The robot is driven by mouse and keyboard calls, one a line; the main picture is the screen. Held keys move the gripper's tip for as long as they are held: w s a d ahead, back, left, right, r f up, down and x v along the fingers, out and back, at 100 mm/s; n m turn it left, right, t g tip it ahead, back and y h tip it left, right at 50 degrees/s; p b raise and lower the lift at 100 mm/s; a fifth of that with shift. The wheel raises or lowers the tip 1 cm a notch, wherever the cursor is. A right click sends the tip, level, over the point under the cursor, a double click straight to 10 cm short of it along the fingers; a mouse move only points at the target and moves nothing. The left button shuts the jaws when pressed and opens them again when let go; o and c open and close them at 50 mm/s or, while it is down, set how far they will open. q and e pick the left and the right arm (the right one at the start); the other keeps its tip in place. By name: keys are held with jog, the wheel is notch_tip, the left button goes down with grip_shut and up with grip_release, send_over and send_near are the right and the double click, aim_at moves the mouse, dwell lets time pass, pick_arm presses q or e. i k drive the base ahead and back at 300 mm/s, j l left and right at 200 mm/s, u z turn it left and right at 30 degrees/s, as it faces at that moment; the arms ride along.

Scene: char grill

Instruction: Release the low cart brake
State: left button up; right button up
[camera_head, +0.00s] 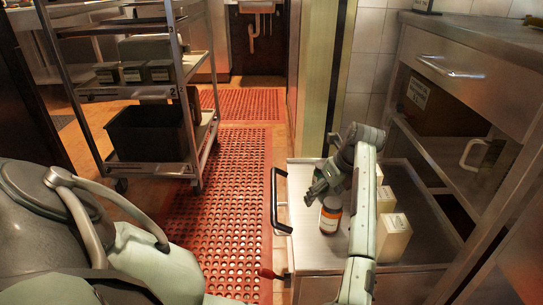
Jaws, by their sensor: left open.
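The low cart has a grey metal top (310,252) and stands right of centre, beside the counter. A black handle (274,200) is on its left side. A small red lever (270,273), apparently the brake, sticks out low on the same side.
White cartons (394,237) stand on the cart right of my forearm. A steel counter with a drawer (460,78) and shelves bounds the right. A wheeled rack (185,75) with a black bin (148,132) stands at left. Red perforated mats (222,215) cover the open aisle.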

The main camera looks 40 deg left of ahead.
aim_at(270, 275)
jog(key=u, duration=1.35)
